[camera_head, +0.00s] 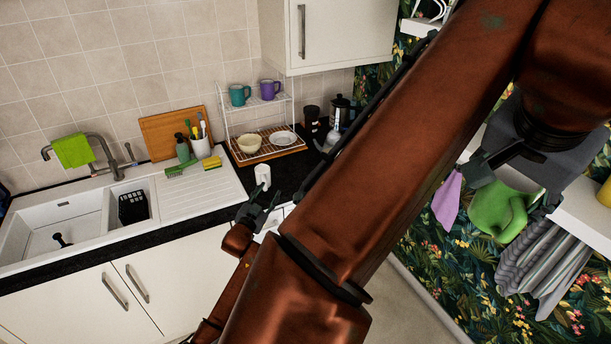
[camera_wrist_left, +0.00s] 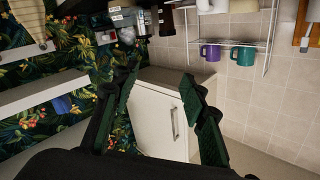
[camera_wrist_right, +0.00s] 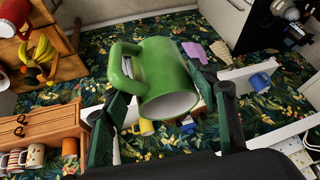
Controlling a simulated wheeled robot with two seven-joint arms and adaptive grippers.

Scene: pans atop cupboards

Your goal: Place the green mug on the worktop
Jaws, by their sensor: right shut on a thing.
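The green mug (camera_head: 497,211) is in the air at the right of the head view, in front of the patterned wall. My right gripper (camera_head: 514,187) is shut on it. In the right wrist view the mug (camera_wrist_right: 160,75) lies tilted between the fingers, its handle to the left and its pale opening facing the camera. My left gripper (camera_head: 260,211) is open and empty at the front edge of the black worktop (camera_head: 291,173), near a small white object (camera_head: 262,176). Its fingers (camera_wrist_left: 158,100) are wide apart in the left wrist view.
A wire rack (camera_head: 262,118) holds a teal mug (camera_head: 239,95), a purple mug (camera_head: 270,89) and bowls. The sink (camera_head: 60,228) is at left. A white shelf (camera_head: 590,212) is beside my right gripper, with striped cloths (camera_head: 545,262) below. My arm hides the worktop's right part.

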